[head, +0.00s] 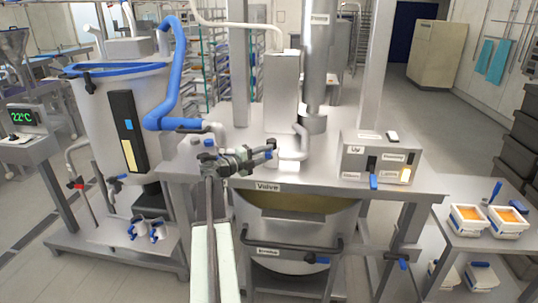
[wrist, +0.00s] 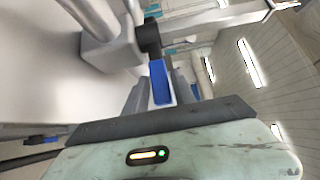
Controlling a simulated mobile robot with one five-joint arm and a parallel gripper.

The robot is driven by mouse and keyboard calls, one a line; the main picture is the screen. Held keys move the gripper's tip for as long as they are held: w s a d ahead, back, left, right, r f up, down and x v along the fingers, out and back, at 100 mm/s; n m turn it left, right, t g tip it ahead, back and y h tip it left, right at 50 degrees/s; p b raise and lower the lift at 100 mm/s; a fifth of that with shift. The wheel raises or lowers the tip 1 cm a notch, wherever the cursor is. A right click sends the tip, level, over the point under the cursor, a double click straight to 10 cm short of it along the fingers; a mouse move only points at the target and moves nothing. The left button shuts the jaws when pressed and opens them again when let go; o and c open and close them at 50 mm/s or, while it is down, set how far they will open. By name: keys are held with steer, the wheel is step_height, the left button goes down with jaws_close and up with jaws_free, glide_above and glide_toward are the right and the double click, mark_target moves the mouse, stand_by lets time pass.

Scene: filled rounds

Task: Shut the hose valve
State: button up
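The hose valve is a white pipe fitting (head: 291,158) above the "Valve" label on the steel table in the head view. Its blue lever (wrist: 160,82) hangs from a black hub (wrist: 148,38) in the wrist view. My gripper (head: 270,151) reaches this fitting from the left. In the wrist view, my gripper's two grey fingers (wrist: 162,92) stand on either side of the blue lever, very close to it. I cannot tell whether they press on it. My gripper hides most of the lever in the head view.
A steel vat (head: 115,110) with a blue hose (head: 172,90) stands at left. A control box (head: 380,158) with a blue lever sits right on the table. White tubs (head: 468,220) stand on a right side table. A rail (head: 290,246) crosses the front.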

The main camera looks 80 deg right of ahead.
steer(key=v, duration=0.6)
steer(key=shift+w+a, duration=0.2)
steer(key=shift+a, duration=0.05)
